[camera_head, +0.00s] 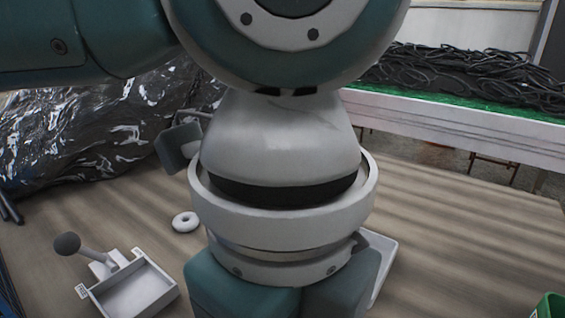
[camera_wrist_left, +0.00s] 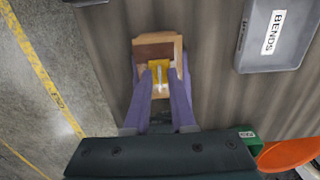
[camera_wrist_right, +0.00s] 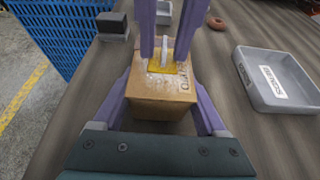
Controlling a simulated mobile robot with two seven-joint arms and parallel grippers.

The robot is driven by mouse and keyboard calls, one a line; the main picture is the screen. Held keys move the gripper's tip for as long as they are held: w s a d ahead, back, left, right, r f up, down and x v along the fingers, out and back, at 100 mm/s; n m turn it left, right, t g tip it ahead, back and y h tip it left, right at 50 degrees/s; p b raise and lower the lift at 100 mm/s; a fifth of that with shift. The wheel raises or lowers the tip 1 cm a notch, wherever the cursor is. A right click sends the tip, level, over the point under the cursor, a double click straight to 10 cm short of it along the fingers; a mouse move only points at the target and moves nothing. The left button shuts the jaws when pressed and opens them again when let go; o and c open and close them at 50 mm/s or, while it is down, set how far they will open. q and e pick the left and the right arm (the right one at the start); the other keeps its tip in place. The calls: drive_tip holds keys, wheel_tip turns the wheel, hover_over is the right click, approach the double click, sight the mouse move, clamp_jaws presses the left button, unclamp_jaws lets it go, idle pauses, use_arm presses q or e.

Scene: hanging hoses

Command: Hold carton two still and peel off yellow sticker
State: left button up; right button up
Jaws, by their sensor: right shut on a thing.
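The brown carton (camera_wrist_right: 165,102) stands between the fingers of my right gripper (camera_wrist_right: 166,88), which is shut on its sides. Part of its printed marking shows in the right wrist view, but I cannot read it fully. The yellow sticker (camera_wrist_right: 181,68) lies on the carton's top and has a pale raised tab. In the left wrist view the sticker (camera_wrist_left: 154,66) is at the fingertips of my left gripper (camera_wrist_left: 160,76). Its purple fingers are apart, on either side of the tab. In the head view my own arm hides the carton and both grippers.
A grey tray labelled BENDS (camera_wrist_right: 267,92) stands right of the carton, with a reddish ring (camera_wrist_right: 216,23) behind. A blue crate (camera_wrist_right: 62,32) is at the back left. An orange object (camera_wrist_left: 288,154) is near the left wrist view's lower right. Black plastic wrap (camera_head: 90,130) is at the back.

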use_arm(q)
clamp_jaws()
idle(2.3)
